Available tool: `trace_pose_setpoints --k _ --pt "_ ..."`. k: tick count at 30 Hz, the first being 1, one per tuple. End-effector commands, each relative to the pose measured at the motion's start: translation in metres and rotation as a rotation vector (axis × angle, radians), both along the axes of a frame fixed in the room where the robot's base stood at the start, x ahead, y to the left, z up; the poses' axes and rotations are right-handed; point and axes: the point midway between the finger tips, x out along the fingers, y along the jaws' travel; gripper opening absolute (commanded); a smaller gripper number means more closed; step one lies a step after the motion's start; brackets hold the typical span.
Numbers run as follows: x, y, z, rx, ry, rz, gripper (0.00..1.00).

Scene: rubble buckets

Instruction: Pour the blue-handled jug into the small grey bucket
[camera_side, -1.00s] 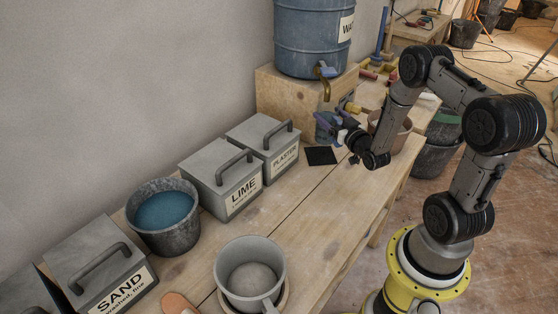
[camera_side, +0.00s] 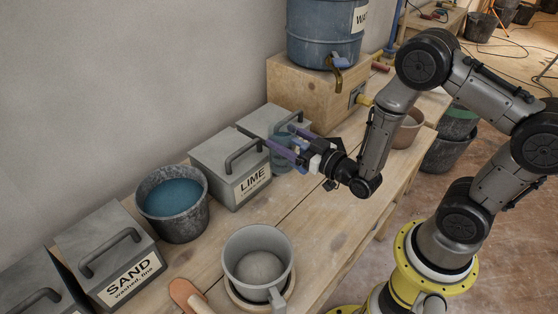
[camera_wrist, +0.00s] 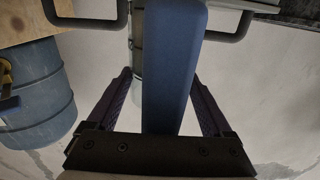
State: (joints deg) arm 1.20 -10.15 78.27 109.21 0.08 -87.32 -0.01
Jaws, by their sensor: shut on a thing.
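My gripper (camera_side: 290,145) is shut on the jug's blue handle (camera_wrist: 172,75), which runs between its purple fingers in the wrist view. The jug's bluish body (camera_side: 281,160) hangs mostly behind the fingers in the side view, in front of the plaster box. It looks roughly upright and clear of the bench; its contents are hidden. A dark grey bucket (camera_side: 177,220) with blue liquid stands against the wall. A light grey pot (camera_side: 243,277) with a side handle stands at the front, its inside looking empty. I cannot tell which of these two is the small grey bucket.
Lidded boxes marked lime (camera_side: 225,160) and sand (camera_side: 105,248) flank the dark bucket. A blue water barrel (camera_side: 325,35) stands on a wooden crate (camera_side: 300,93) behind my gripper. A brownish bucket (camera_side: 408,133) stands at the right. The bench between lime box and pot is clear.

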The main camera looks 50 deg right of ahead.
Motion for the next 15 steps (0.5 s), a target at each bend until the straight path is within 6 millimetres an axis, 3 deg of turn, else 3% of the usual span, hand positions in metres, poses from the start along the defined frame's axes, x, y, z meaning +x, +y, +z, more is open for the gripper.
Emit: trace_pose_setpoints --k 5,8,15 --pt "-0.006 0.012 -0.001 0.000 0.001 0.036 0.00" --pt "-0.018 0.030 0.002 0.000 0.000 0.090 0.00" --pt "-0.059 0.107 0.023 0.001 -0.005 0.324 0.00"
